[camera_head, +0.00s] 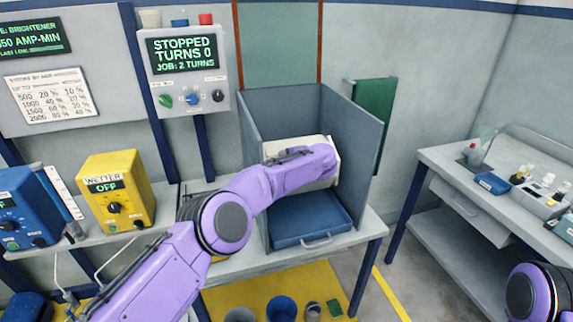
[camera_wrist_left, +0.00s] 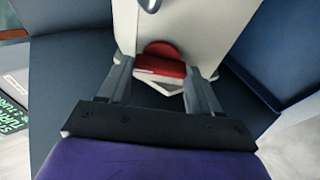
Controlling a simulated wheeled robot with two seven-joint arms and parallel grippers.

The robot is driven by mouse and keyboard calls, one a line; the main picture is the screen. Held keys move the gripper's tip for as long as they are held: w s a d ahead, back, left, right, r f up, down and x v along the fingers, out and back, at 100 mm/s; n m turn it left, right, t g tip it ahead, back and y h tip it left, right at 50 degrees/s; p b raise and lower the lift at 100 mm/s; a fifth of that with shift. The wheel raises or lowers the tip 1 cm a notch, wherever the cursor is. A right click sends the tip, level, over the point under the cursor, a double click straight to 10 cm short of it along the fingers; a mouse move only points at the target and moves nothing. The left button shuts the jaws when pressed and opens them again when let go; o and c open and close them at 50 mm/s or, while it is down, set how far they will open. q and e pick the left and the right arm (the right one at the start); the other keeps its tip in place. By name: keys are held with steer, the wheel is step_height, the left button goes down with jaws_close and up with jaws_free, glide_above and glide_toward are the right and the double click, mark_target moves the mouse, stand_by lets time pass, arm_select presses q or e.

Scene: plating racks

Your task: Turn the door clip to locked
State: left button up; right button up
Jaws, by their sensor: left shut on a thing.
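The door clip (camera_wrist_left: 160,66) is a red bar with a rounded red disc behind it, on a cream door panel (camera_wrist_left: 200,25) in the left wrist view. My left gripper (camera_wrist_left: 163,78) is shut on the red clip, with one finger on each side of it. A small white piece shows just below the clip. In the head view my left arm reaches into the grey open-fronted booth (camera_head: 352,120), in front of a cream box (camera_head: 302,146); the arm hides the clip and fingertips there. My right gripper is out of view.
A blue tray (camera_head: 300,222) with a handle lies on the booth floor below the arm. A control panel (camera_head: 188,88) reading STOPPED, TURNS 0 hangs left of the booth. A yellow WETTER box (camera_head: 113,190) stands farther left, and a side bench (camera_head: 490,190) stands right.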

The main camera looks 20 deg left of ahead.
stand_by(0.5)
arm_select(q)
steer(key=o, duration=1.1)
steer(key=shift+d, duration=0.1)
steer(key=shift+c, duration=0.2)
steer(key=b+v, duration=0.3)
steer(key=v, duration=0.7)
steer(key=shift+r, duration=0.15)
steer(key=shift+s+d, duration=0.15)
